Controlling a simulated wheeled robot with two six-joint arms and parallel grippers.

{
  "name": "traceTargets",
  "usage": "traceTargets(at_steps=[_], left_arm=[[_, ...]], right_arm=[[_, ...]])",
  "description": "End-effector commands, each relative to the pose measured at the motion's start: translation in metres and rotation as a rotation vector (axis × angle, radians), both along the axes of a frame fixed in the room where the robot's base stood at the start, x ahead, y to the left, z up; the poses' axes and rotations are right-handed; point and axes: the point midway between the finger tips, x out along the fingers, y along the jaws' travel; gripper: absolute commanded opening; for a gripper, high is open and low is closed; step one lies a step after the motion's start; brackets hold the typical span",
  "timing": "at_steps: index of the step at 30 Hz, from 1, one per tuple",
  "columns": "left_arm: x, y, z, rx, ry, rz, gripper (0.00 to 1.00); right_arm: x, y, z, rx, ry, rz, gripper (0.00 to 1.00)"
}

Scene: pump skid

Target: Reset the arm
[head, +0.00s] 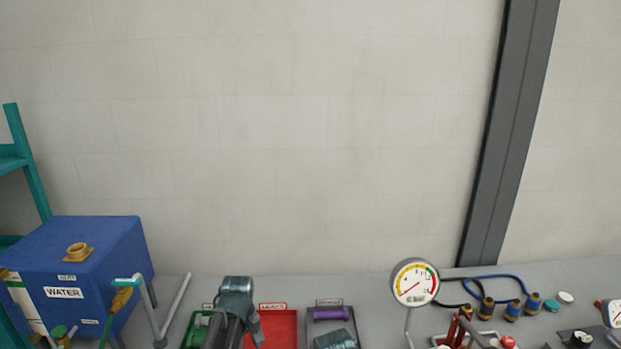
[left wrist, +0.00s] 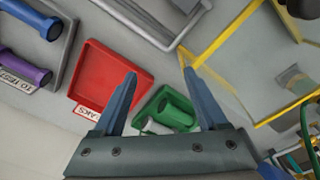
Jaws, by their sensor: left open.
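My left gripper (left wrist: 160,73) is open and empty in the left wrist view, its two blue-grey fingers apart. Its fingertips lie in line with the gap between the red tray (left wrist: 98,70) and the green tray (left wrist: 150,107). In the head view my left gripper (head: 236,318) shows at the lower edge, above the trays, its body hiding part of the green tray (head: 190,338). A similar dark teal part, likely of my right arm, is cut off at the bottom edge in front of the grey tray; its jaws cannot be made out.
The red tray (head: 287,318) is empty where seen. The grey tray holds a purple cylinder (head: 331,314); the green tray holds a green cylinder (left wrist: 175,108). A blue water tank (head: 100,245) stands left, a round gauge (head: 415,282) right. The wall behind is bare.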

Motion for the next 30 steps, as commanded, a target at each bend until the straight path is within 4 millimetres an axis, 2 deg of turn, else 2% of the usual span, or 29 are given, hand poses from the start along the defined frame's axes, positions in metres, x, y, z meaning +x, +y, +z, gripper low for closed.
traceTargets(at_steps=[1, 3, 6, 9, 12, 16, 30], left_arm=[[-0.031, -0.026, -0.005, 0.016, 0.017, -0.148, 0.75], [-0.063, -0.054, -0.009, 0.035, 0.045, -0.356, 0.75], [-0.107, -0.086, -0.013, 0.063, 0.083, -0.643, 0.75], [-0.14, -0.105, -0.016, 0.081, 0.115, -0.865, 0.75], [-0.161, -0.116, -0.017, 0.094, 0.136, -1.013, 0.75], [-0.172, -0.121, -0.017, 0.099, 0.15, -1.102, 0.75], [-0.171, -0.122, -0.017, 0.099, 0.152, -1.112, 0.75]], right_arm=[[0.0, 0.0, -0.005, 0.0, 0.0, 0.0, 0.0], [0.0, 0.0, -0.009, 0.0, 0.0, 0.0, 0.0], [0.0, 0.0, -0.013, 0.0, 0.0, 0.0, 0.0], [0.0, 0.0, -0.016, 0.0, 0.0, -0.001, 0.0], [0.0, 0.0, -0.018, 0.0, 0.0, -0.001, 0.0], [0.0, 0.0, -0.018, 0.0, 0.0, -0.001, 0.0], [0.0, 0.0, -0.018, 0.0, 0.0, -0.001, 0.0]])
